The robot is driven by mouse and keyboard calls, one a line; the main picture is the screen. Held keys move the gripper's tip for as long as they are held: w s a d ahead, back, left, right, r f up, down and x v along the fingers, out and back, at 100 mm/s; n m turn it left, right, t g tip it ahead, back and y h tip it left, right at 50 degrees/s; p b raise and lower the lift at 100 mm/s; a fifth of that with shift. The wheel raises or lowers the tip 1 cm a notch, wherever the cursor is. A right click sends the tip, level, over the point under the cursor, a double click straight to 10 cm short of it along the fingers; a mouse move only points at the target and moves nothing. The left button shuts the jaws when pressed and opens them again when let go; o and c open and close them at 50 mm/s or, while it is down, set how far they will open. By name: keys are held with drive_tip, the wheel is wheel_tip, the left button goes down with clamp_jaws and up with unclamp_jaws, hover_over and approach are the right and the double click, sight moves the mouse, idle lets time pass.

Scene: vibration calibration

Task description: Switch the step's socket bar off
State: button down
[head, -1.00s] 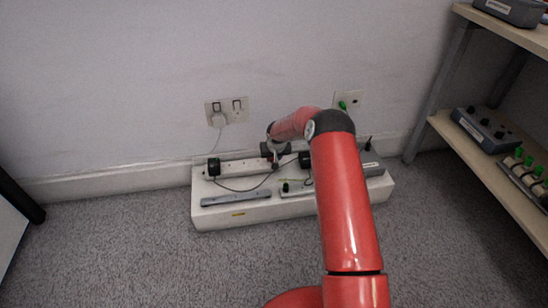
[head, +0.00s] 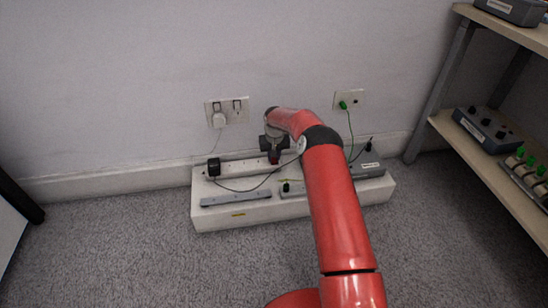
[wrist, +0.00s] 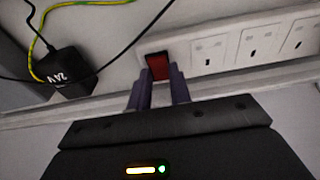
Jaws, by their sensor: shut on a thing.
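The white socket bar (head: 235,167) lies along the back of the white step (head: 215,217), against the wall. In the wrist view the socket bar (wrist: 236,52) runs off to the right with several sockets. Its red switch (wrist: 158,66) is at the bar's left end in that view. My gripper (head: 274,160) is down at the bar in the head view. In the wrist view my gripper (wrist: 159,82) has its two fingers on either side of the red switch, shut on it. Whether the switch is on or off I cannot tell.
A black adapter (head: 214,167) is plugged in at the bar's left end. A black 24 V box (wrist: 66,73) and loose cables lie close to the fingers. A grey bar (head: 236,198) lies at the step's front. A wall socket (head: 227,111) is above; shelves (head: 500,140) stand right.

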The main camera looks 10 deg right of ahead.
sight(274, 162)
drive_tip(key=shift+r, duration=0.1)
drive_tip(key=c, duration=1.3)
unclamp_jaws()
drive_tip(key=shift+s+r+p, duration=0.25)
drive_tip(key=shift+r+p, duration=0.1)
drive_tip(key=shift+r, duration=1.55)
drive_tip(key=shift+s+r+p, duration=0.2)
drive_tip(key=shift+r+p, duration=0.1)
drive_tip(key=shift+r, duration=1.6)
